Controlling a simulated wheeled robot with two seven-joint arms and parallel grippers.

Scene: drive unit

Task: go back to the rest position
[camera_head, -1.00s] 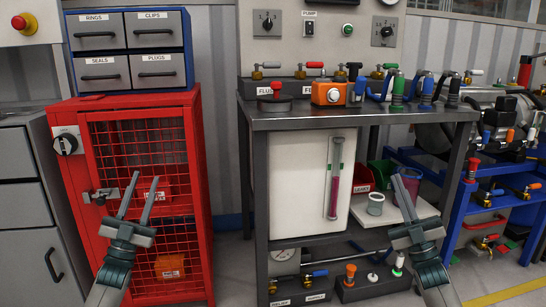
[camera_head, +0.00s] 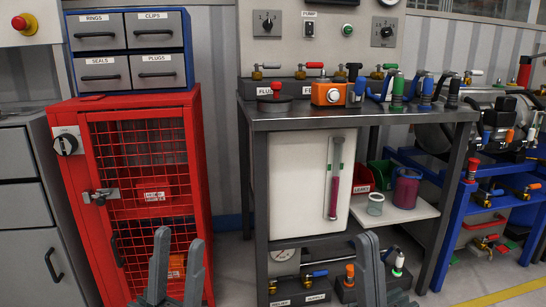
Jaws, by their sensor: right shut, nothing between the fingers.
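My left gripper (camera_head: 179,238) is at the bottom of the head view, in front of the red mesh cabinet (camera_head: 196,150). Its two fingers point up with a gap between them, and nothing is held. My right gripper (camera_head: 366,240) is at the bottom, right of the middle, in front of the workbench's lower shelf. Its fingers are together and hold nothing. The wrists of both arms are cut off by the lower picture edge.
The dark workbench (camera_head: 350,119) carries several valves and an orange unit (camera_head: 328,94). A glass jar (camera_head: 375,206) and a magenta container (camera_head: 406,190) stand on a white shelf under it. A blue rack (camera_head: 462,215) with valves is at the right. A drawer unit (camera_head: 130,48) sits on the cabinet.

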